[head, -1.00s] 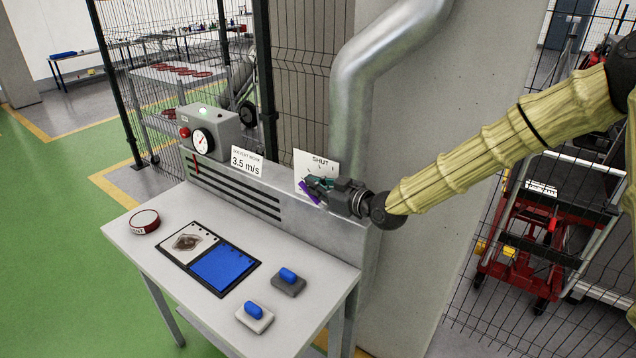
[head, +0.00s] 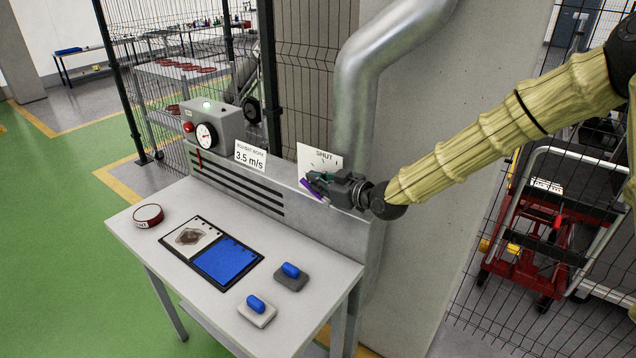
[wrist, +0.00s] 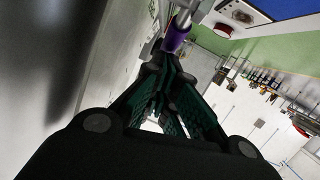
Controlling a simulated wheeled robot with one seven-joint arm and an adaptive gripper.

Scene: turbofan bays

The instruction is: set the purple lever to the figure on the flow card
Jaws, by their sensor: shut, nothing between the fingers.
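The purple lever (head: 312,189) is on top of the grey duct box, in front of a white plate (head: 318,157) marked SHUT. Part of the lever and most of the plate's scale are hidden behind my gripper (head: 312,180). My gripper is shut and empty, its fingertips right beside the lever. In the wrist view the purple lever (wrist: 175,38) shows just beyond the shut fingertips (wrist: 160,65); I cannot tell if they touch. The flow card (head: 250,157) reads 3.5 m/s. A round dial gauge (head: 206,135) stands left of it; its reading is too small to tell.
On the bench (head: 137,248) are a red-rimmed round tin (head: 148,215), a black-framed board with a blue panel (head: 226,262), and two blue-handled blocks (head: 257,311) (head: 291,277). A silver pipe (head: 352,110) and a pillar stand behind my gripper.

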